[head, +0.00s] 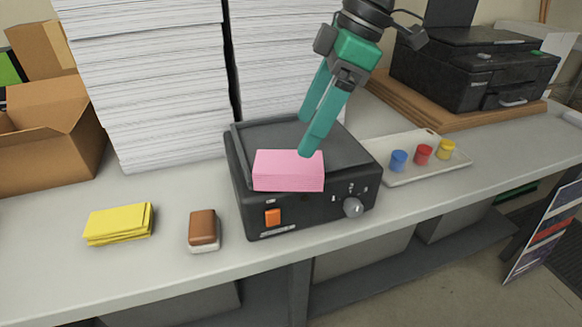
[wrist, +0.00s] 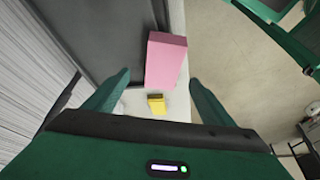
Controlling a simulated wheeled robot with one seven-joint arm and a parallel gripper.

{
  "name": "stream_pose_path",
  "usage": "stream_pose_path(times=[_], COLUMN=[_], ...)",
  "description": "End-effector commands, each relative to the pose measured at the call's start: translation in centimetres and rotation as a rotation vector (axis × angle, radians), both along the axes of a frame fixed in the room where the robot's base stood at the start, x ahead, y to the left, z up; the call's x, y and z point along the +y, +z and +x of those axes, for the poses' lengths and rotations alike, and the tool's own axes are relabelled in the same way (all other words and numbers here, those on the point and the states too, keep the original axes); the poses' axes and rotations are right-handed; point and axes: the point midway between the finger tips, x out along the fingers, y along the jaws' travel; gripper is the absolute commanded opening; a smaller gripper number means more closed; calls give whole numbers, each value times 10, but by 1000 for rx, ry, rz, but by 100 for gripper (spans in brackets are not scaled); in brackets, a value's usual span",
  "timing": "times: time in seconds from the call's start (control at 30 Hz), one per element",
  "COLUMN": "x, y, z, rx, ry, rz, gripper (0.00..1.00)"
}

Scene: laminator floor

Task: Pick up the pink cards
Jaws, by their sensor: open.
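The pink cards (head: 288,171) form a neat block lying on the front part of the black laminator (head: 262,207). In the wrist view the pink cards (wrist: 166,60) show ahead of the fingers, between them and nearer the right one. My gripper (head: 312,128) is open and empty, with its green fingers pointing down just above and behind the cards, over the laminator's top. One fingertip overlaps the back edge of the cards in the head view; I cannot tell whether it touches. The gripper also shows in the wrist view (wrist: 160,85) with its fingers wide apart.
Yellow cloths (head: 119,224) and a brown-and-white eraser-like block (head: 203,229) lie left of the laminator. A tray (head: 425,170) with blue, red and yellow pots is on the right. Tall paper stacks (head: 150,85) stand behind. A printer (head: 475,72) stands back right.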

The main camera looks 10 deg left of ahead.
Motion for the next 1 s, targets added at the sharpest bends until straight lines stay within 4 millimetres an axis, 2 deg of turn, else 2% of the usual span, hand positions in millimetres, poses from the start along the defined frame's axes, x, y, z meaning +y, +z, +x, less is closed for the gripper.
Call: stream_pose_path(times=[0.13,0.43,0.7,1.0], x=[8,16,30,34], y=[-21,-41,-74,-80], z=[-3,-6,-12,-12], rx=[2,1,1,-2], ry=[-1,-3,-5,-6], rz=[-2,-1,-2,-1], gripper=[77,77,77,77])
